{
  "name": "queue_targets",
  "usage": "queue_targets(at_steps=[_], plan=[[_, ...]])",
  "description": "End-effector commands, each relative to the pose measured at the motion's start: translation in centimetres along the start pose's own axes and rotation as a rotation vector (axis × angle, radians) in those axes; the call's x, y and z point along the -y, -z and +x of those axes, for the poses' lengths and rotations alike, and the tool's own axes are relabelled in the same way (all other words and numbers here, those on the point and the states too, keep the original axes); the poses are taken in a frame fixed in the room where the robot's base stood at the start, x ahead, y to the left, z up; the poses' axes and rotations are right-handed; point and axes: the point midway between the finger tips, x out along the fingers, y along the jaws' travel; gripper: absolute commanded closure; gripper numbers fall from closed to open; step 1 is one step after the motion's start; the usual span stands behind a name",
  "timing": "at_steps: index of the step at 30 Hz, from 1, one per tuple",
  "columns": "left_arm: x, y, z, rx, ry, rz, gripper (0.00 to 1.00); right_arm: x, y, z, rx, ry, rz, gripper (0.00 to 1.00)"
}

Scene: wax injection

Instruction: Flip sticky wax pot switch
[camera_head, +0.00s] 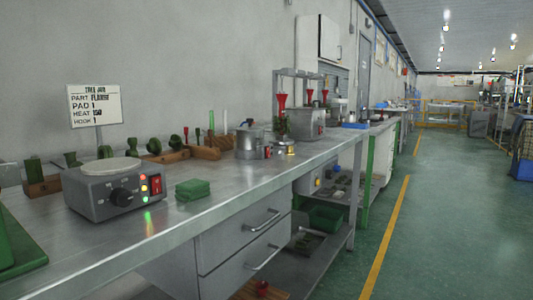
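A steel pot unit (249,142) stands on the metal bench, mid-length and near the wall; it looks like the sticky wax pot. A small red spot (267,152) on its right side may be its switch, but it is too small to tell its position. Closer, at the left, is a grey heater box (92,196) with a pale round plate on top. Its front has a black knob (122,197), small lit lamps and a red rocker switch (156,185). Neither of my grippers is in view.
A green block (193,189) lies right of the heater box. Wooden racks (167,156) with green pieces line the wall. The green floor (450,225) at the right is clear.

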Motion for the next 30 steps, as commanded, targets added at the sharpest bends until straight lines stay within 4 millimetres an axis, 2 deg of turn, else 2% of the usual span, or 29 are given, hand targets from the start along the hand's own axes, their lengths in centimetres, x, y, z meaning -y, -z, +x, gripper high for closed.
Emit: queue_targets(at_steps=[11,18,30], plan=[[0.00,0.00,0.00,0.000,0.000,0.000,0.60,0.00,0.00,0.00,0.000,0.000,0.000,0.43],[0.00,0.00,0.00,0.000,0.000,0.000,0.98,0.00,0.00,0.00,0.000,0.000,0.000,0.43],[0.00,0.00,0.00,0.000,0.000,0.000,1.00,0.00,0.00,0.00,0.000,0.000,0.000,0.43]])
